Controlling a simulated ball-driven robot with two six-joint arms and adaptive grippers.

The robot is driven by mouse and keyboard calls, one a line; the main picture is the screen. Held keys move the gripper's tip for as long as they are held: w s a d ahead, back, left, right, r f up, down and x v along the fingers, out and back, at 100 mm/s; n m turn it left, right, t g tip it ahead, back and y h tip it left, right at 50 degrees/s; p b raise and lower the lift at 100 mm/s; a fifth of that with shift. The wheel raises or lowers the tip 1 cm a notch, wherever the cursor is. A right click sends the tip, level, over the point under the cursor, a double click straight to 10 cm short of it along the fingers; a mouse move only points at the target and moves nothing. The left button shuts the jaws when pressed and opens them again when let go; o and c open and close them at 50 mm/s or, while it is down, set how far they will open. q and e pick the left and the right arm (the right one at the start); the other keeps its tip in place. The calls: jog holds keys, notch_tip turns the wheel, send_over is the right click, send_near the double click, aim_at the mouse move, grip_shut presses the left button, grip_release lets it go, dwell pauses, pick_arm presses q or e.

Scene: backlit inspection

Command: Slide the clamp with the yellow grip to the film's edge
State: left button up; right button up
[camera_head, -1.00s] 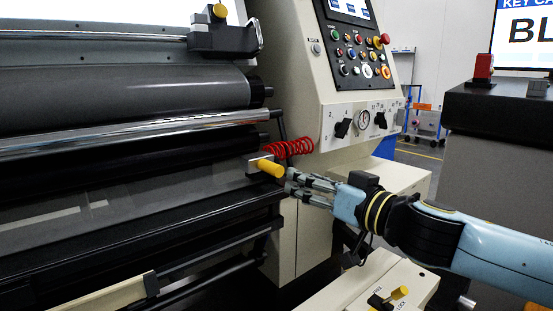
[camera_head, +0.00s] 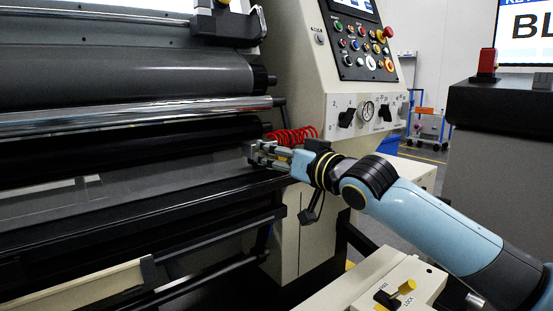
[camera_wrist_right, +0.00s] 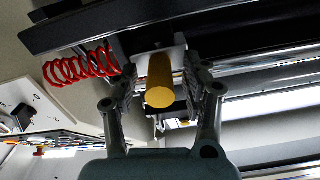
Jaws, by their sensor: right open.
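The clamp's yellow grip (camera_wrist_right: 160,82) shows in the right wrist view, pointing toward the camera from a pale block (camera_wrist_right: 152,48). My right gripper (camera_wrist_right: 161,92) is open, with one finger on each side of the grip. Gaps show between the grip and both fingers. In the head view, my right gripper (camera_head: 264,153) is at the right end of the rollers and hides most of the clamp. The film (camera_head: 165,182) is a grey, glossy sheet running left from there. My left gripper is not in view.
A red coiled hose (camera_head: 292,136) hangs just behind the gripper; it also shows in the wrist view (camera_wrist_right: 82,68). A chrome roller (camera_head: 130,115) runs above the film. A control panel (camera_head: 362,50) stands behind. Another yellow handle (camera_head: 407,287) is at the lower right.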

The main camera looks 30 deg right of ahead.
grip_shut()
dwell(0.3)
